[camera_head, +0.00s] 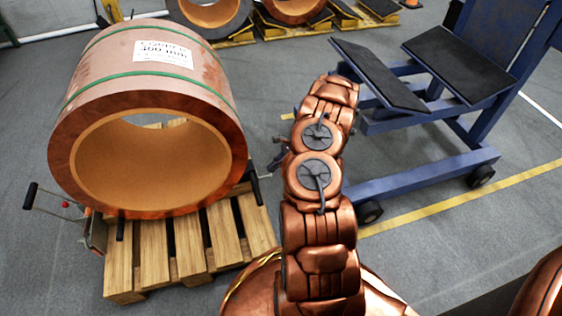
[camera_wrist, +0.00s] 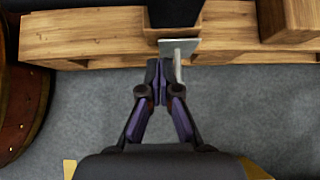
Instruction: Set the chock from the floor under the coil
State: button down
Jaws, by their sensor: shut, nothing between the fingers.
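The large copper coil (camera_head: 88,148), with green straps and a white label, lies on its side on a wooden pallet (camera_head: 152,250). The pallet also shows across the top of the wrist view (camera_wrist: 90,35). My gripper (camera_wrist: 160,70) is shut and empty, its fingertips close to the pallet's edge. A light grey plate with a thin upright part (camera_wrist: 179,48) shows right beside the fingertips, against the pallet; I cannot tell whether it is the chock. No chock is clearly seen on the floor. In the head view my arm hides most of the gripper.
A blue wheeled frame (camera_head: 420,172) with black pads stands on the right. More coils (camera_head: 215,14) on pallets stand at the back. A black handle (camera_head: 30,196) juts out left of the pallet. Grey floor (camera_head: 440,270) is open at the front right.

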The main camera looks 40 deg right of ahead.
jog(key=shift+w+a+f+b, duration=0.1)
jog(key=shift+w+a+b, duration=0.2)
jog(key=shift+a, duration=0.4)
jog(key=shift+w+a+f+b, duration=0.1)
jog(key=shift+w+a+b, duration=0.2)
jog(key=shift+a, duration=0.35)
jog(key=shift+w+a+f+b, duration=0.1)
jog(key=shift+w+a+b, duration=0.1)
jog(key=shift+w+a, duration=0.35)
jog(key=shift+s+a+r, duration=0.1)
jog(key=shift+s+a, duration=0.05)
jog(key=shift+a, duration=0.05)
